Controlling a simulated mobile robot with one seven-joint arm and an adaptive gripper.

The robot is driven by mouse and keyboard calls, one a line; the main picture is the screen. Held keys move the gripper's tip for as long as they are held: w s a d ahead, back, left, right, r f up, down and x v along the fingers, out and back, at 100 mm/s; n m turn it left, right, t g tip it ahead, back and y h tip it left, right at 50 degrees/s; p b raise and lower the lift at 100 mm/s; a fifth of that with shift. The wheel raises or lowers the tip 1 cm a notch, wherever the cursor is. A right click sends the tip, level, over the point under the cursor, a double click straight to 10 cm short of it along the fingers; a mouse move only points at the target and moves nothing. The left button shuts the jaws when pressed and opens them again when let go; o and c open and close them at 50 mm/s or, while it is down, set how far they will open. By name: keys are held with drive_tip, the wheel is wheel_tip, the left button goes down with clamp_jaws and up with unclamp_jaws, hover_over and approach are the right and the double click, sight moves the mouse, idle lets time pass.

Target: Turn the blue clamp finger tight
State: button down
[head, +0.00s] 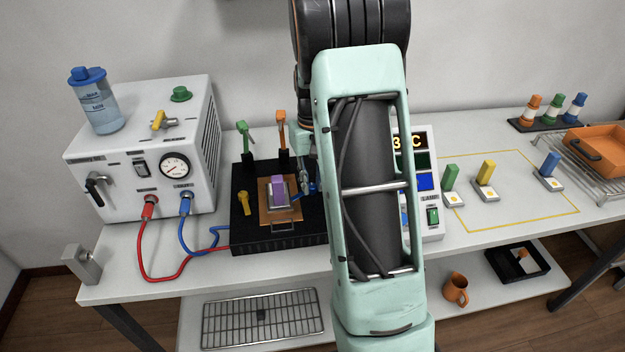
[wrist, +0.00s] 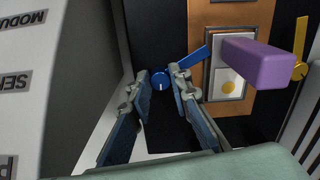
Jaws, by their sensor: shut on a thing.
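The blue clamp (wrist: 162,81) has a round knob with a flat lever reaching toward the copper plate in the wrist view. In the head view a small part of the clamp (head: 313,187) shows at the right of the black fixture, partly hidden by my arm. My gripper (wrist: 161,86) has one finger on each side of the blue knob and is shut on it. In the head view my gripper (head: 305,180) is mostly hidden behind my arm. The lever tip lies near the copper plate's edge.
A purple block (head: 278,190) stands on the copper plate (head: 267,213) of the black fixture (head: 250,236). A yellow clamp (head: 244,203) is on the other side. Green (head: 244,137) and orange (head: 281,130) posts stand behind. A white box (head: 140,150) with hoses is left, a display unit (head: 430,160) right.

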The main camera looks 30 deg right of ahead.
sight(312, 186)
drive_tip(key=m+p, duration=0.1)
drive_tip(key=m, duration=0.4)
drive_tip(key=shift+r+m, duration=0.1)
drive_tip(key=shift+m, duration=0.2)
drive_tip(key=shift+w+m+p, duration=0.1)
drive_tip(key=shift+m+p, duration=0.55)
drive_tip(key=shift+m, duration=1.45)
drive_tip(key=c, duration=1.8)
unclamp_jaws()
drive_tip(key=shift+o, duration=0.2)
wheel_tip(312, 186, up, 12)
